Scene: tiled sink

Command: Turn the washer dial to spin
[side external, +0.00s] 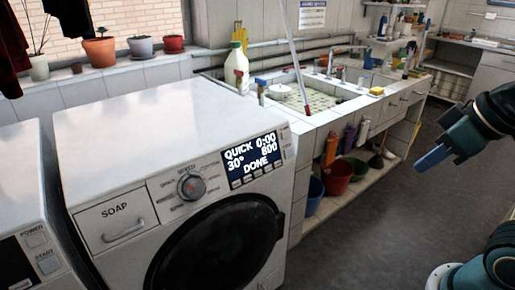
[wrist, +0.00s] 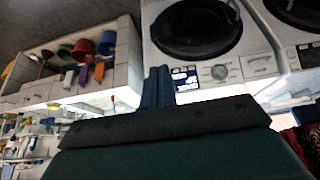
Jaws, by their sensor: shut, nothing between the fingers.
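The white washer (side external: 150,95) stands in the left half of the side view. Its round dial (side external: 191,187) is on the front panel, between the SOAP drawer (side external: 117,222) and the lit display (side external: 252,160), which reads QUICK, 30°, 0:00, 800 and DONE. The dial's pointer is too small to read. My gripper (side external: 422,166) is at the right, in the air, well apart from the washer. Its blue fingers are shut and empty. In the wrist view, which appears upside down, my gripper (wrist: 158,72) points towards the washer panel, and the dial (wrist: 219,72) shows to its right.
A tiled sink counter (side external: 340,110) runs behind the washer, with bottles and a leaning pole. Buckets (side external: 337,176) stand on the shelf below. A second machine (side external: 25,190) is at the left edge. Grey floor (side external: 385,230) between my arm and the washer is clear.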

